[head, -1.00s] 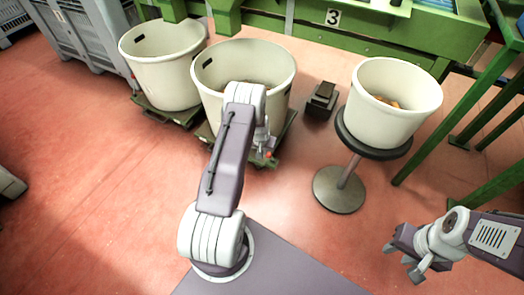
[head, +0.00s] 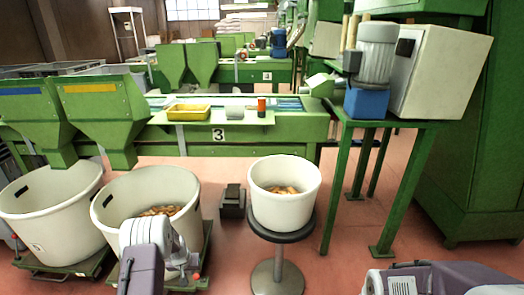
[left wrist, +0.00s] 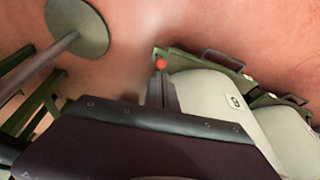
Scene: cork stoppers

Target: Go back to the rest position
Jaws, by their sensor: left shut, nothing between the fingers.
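My left arm rises from the bottom of the head view. Its gripper (head: 188,262) is partly hidden behind the white wrist joint and shows in front of the middle white tub (head: 120,208). In the left wrist view my left gripper (left wrist: 161,78) is shut and empty, its narrow fingers close together, with a small red spot at their tips. My right arm enters at the lower right of the head view; its gripper is below the picture edge.
Another white tub (head: 50,222) stands at left. A smaller tub (head: 283,208) with corks stands on a round stool (head: 280,236). A black pedal-like box (head: 233,202) lies between. A green bench (head: 300,130) runs behind, with a green-legged stand (head: 335,185) at right. Red floor shows between.

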